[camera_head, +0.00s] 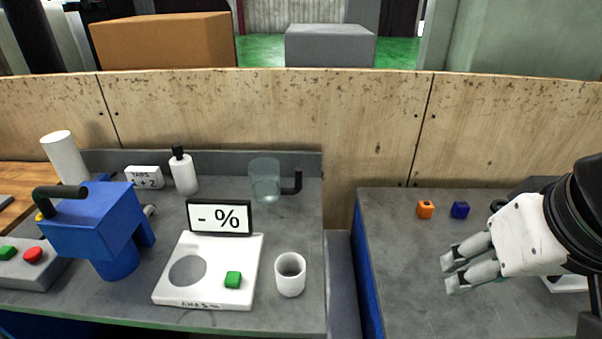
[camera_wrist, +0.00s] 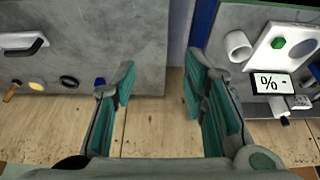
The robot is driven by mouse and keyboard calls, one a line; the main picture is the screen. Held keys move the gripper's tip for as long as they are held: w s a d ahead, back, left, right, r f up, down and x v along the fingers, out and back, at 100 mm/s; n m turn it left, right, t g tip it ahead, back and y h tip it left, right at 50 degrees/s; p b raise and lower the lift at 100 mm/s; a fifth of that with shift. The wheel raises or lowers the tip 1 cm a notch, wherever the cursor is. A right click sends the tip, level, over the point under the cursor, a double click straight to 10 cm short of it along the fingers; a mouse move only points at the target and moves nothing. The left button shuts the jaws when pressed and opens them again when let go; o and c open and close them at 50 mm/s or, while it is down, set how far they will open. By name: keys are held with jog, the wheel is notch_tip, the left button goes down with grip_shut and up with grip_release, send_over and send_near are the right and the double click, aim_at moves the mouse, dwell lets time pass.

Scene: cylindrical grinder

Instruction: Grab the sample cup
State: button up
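The likely sample cup is a small white open cup (camera_head: 290,275). It stands upright on the grey left bench, just right of the white measuring device. It also shows in the wrist view (camera_wrist: 238,46), right of my fingers. My gripper (camera_head: 449,274) is over the right bench, well to the right of the cup and apart from it. In the wrist view my gripper (camera_wrist: 160,78) has its two fingers spread with nothing between them.
A blue grinder-like machine (camera_head: 95,225), a clear jug (camera_head: 265,182) and a bottle (camera_head: 184,173) stand nearby. A gap (camera_head: 342,280) separates the benches.

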jog(key=shift+o, duration=0.2)
jog(key=o, duration=0.7)
jog(key=shift+w+a+r, duration=0.1)
jog(key=shift+w+r, duration=0.05)
jog(key=shift+w, duration=0.1)
jog(key=n+g+y+p, duration=0.45)
jog(key=n+p, duration=0.45)
jog(key=n, duration=0.8)
send_over(290, 266)
jog(key=s+d, duration=0.2)
notch_tip(290, 266, down, 20)
jog(key=x, duration=0.2)
jog(key=s+p+x, duration=0.1)
jog(key=x, duration=0.1)
jog(key=shift+f, duration=0.25)
jog(key=shift+w+a+f+p, duration=0.1)
jog(key=shift+w+f+p, duration=0.05)
jog(key=shift+f+p, duration=0.2)
